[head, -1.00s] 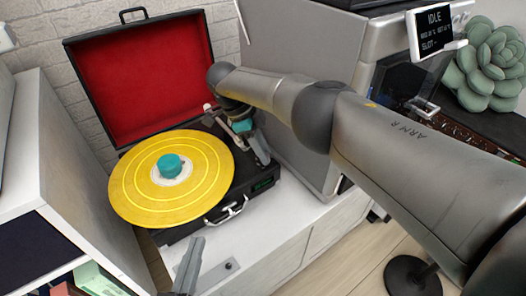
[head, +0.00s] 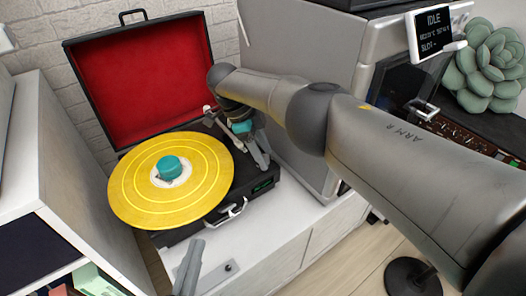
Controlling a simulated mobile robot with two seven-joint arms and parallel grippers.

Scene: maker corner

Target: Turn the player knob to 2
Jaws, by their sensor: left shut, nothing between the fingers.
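The record player (head: 240,192) is a black open case with a red-lined lid (head: 145,78), on a white cabinet. A yellow record (head: 140,200) with a teal centre piece (head: 172,168) lies on it. A small green display (head: 263,186) shows on its front right; I cannot read it. My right gripper (head: 261,161) points down at the player's right side, beside the tonearm (head: 222,122). Its fingertips are close to the deck; contact and jaw gap are unclear. I cannot make out the knob; the gripper may hide it. My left gripper (head: 197,245) is shut and empty, in front of the player.
A grey machine (head: 300,60) with an IDLE screen (head: 433,32) stands right of the player, close to my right arm. A white shelf unit (head: 60,170) stands at the left. The cabinet top (head: 255,240) before the player is mostly clear.

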